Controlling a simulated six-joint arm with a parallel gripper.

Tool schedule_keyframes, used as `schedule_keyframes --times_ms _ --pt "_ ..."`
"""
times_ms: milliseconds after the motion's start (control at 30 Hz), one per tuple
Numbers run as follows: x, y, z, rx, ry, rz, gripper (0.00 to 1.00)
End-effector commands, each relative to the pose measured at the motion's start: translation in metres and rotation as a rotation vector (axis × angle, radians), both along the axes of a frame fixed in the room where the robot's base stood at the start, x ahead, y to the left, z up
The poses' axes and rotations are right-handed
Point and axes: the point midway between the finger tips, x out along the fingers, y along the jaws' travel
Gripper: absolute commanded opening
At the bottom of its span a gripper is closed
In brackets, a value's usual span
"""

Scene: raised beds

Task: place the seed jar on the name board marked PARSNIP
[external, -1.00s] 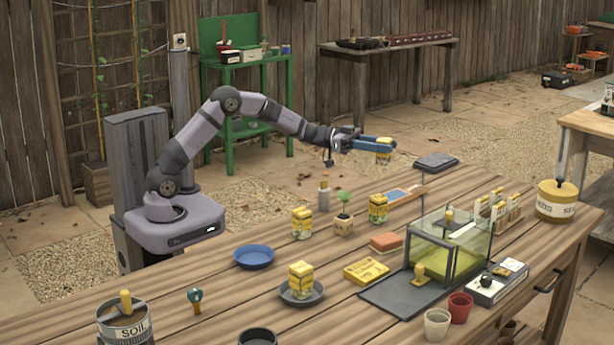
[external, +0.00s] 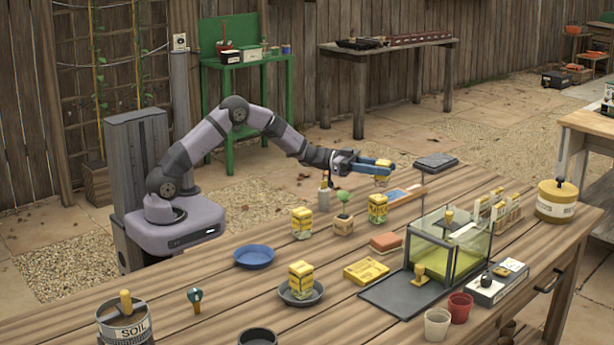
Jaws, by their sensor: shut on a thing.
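My gripper (external: 384,170), with blue fingers, is shut on a yellow jar (external: 381,180), held over the far side of the wooden table. The fingers hide part of the jar, and I cannot tell whether its base touches anything. A flat board with blue and wood-coloured parts (external: 403,194) lies just below and to the right of it. No lettering is readable on it, and I cannot make out the word PARSNIP anywhere. Similar yellow jars stand at the table's middle (external: 302,223), near the gripper (external: 377,208) and on a dark saucer (external: 313,297).
A dark slab (external: 436,161) is at the back. A blue dish (external: 254,256) sits left.

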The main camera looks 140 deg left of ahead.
Motion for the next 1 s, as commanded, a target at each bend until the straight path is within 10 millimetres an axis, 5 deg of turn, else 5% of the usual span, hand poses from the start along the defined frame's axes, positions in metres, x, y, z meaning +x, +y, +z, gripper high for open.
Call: schedule_keyframes --times_ms 200,633,667,733,1000 --pt "0.000 0.000 -0.024 -0.001 0.000 -0.001 0.03" --pt "0.000 0.000 -0.030 0.000 -0.001 0.000 0.03" --pt "0.000 0.000 -0.030 0.000 0.000 0.000 0.36" --pt "0.000 0.000 -0.029 0.000 0.000 0.000 0.50" --pt "0.000 0.000 -0.029 0.000 0.000 0.000 0.50"
